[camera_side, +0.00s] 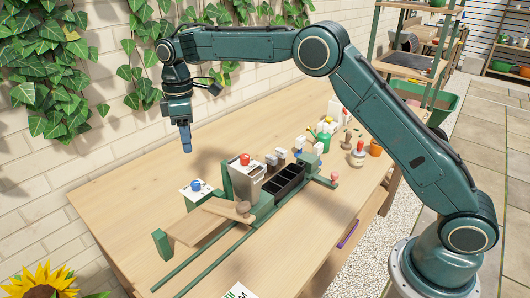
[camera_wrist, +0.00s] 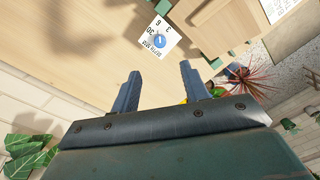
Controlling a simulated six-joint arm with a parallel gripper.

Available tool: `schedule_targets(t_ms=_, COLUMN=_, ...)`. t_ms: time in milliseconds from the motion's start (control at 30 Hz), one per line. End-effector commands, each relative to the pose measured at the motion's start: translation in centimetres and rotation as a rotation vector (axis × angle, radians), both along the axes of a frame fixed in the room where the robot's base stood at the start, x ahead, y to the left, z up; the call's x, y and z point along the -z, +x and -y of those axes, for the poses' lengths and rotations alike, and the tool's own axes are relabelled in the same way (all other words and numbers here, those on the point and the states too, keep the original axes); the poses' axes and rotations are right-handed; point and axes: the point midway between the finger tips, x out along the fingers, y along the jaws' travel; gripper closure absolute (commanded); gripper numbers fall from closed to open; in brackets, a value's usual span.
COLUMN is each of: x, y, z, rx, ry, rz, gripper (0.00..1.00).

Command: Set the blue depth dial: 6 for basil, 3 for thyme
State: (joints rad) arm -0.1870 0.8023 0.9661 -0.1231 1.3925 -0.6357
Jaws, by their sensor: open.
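The blue depth dial (camera_side: 196,186) is a small round knob on a white plate (camera_side: 190,192) at the left end of the green rig on the bench. In the wrist view the blue knob (camera_wrist: 159,40) sits on its white plate with black figures, ahead of my fingertips. A 6 is readable on the plate; the knob's pointer setting is too small to tell. My gripper (camera_side: 187,149) hangs downward above and slightly left of the dial, apart from it. In the wrist view its two fingers (camera_wrist: 161,72) are spread with nothing between them.
A grey hopper with a red knob (camera_side: 245,160) and a black tray (camera_side: 284,184) stand right of the dial. A wooden board (camera_side: 203,222) lies in front. A white card (camera_side: 240,291), lettering partly cut off, lies at the near edge. The bench's left side is clear.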

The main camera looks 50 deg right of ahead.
Motion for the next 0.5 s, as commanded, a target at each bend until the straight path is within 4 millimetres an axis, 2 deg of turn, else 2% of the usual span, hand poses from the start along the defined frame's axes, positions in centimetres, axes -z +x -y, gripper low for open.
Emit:
schedule_targets(t_ms=267, x=2.6, y=-0.2, z=-0.1, rx=0.0, ry=-0.001, rz=-0.003, gripper=0.55)
schedule_targets(t_ms=500, x=6.2, y=-0.2, z=-0.1, rx=0.001, ry=-0.001, rz=-0.004, gripper=0.55)
